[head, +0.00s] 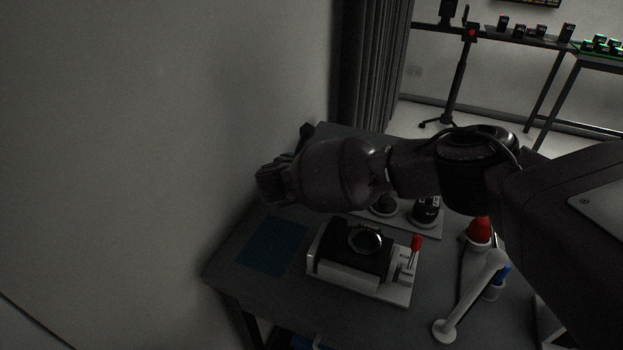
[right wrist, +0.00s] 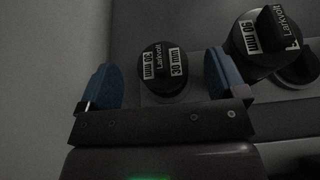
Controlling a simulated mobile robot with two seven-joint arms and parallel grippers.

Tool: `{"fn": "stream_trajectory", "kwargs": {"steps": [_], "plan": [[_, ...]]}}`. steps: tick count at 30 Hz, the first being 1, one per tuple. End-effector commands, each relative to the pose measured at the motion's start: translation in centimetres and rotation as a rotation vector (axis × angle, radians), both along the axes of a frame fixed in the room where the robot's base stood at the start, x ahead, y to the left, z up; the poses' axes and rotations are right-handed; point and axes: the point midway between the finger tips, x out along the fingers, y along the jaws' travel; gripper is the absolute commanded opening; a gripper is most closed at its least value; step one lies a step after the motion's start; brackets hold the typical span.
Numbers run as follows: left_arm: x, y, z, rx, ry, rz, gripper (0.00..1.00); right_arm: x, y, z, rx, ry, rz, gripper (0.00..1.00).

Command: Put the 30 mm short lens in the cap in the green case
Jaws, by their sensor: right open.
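The 30 mm lens (right wrist: 163,72) is dark, with white labels on its cap, and stands upright in the right wrist view. It lies between and just beyond the two blue fingers of my right gripper (right wrist: 162,82), which are open and apart from it. In the head view my right gripper (head: 274,184) is at the left end of my arm, over the back of the table; its fingers are hard to make out, and the arm seems to hide the 30 mm lens. Green-edged holders with dark items (head: 602,45), possibly the green case, are at the far right. My left gripper is not in view.
A second, taller labelled lens (right wrist: 264,42) stands right of the fingers. Dark lenses (head: 427,211) stand on a grey tray (head: 432,229). A camera (head: 365,239) sits on a white-and-black mount, near a blue mat (head: 272,245) and a white jointed arm (head: 468,302). A wall borders the left.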

Motion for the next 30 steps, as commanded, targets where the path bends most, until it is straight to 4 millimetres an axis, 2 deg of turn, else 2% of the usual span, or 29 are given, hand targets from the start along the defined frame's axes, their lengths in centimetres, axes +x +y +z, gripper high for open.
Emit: {"fn": "stream_trajectory", "kwargs": {"steps": [3, 7, 16, 30], "plan": [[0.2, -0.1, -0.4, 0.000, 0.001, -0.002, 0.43, 1.4, -0.6, -1.0, -0.001, 0.002, -0.001, 0.90], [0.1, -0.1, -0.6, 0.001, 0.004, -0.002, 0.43, 2.3, -0.9, -1.4, -0.001, 0.003, 0.000, 0.90], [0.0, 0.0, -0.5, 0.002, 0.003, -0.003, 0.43, 2.6, -1.1, -1.3, 0.000, 0.001, 0.001, 0.90], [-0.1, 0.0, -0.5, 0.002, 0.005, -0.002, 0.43, 2.6, -1.1, -1.3, 0.000, 0.001, 0.000, 0.18]]}}
